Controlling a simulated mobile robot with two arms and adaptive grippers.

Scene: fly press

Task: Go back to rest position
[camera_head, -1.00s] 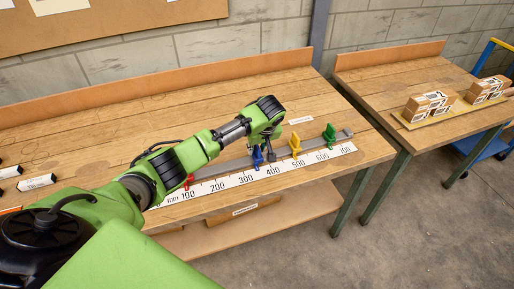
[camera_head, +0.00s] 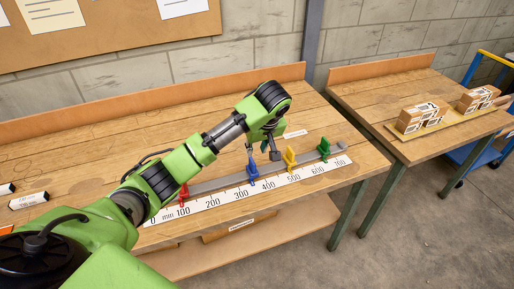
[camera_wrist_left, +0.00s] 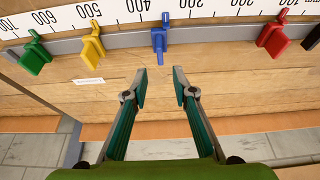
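My left gripper (camera_head: 262,153) is raised above the workbench, behind the ruler, close to the blue slider in the picture. In the left wrist view the left gripper (camera_wrist_left: 160,88) has its two fingers apart with nothing between them. A blue slider (camera_head: 252,172) sits on a grey rail near the 300 to 400 marks, and it also shows in the left wrist view (camera_wrist_left: 159,37), apart from the fingertips. A red slider (camera_head: 184,194), a yellow slider (camera_head: 290,157) and a green slider (camera_head: 324,149) sit on the same rail. My right gripper is out of view.
A white millimetre ruler (camera_head: 270,185) runs along the rail on the wooden workbench (camera_head: 80,140). Black and white blocks (camera_head: 28,200) lie at left. A second table (camera_head: 370,95) at right bears cardboard boxes (camera_head: 422,115). A blue cart (camera_head: 485,155) stands beyond it.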

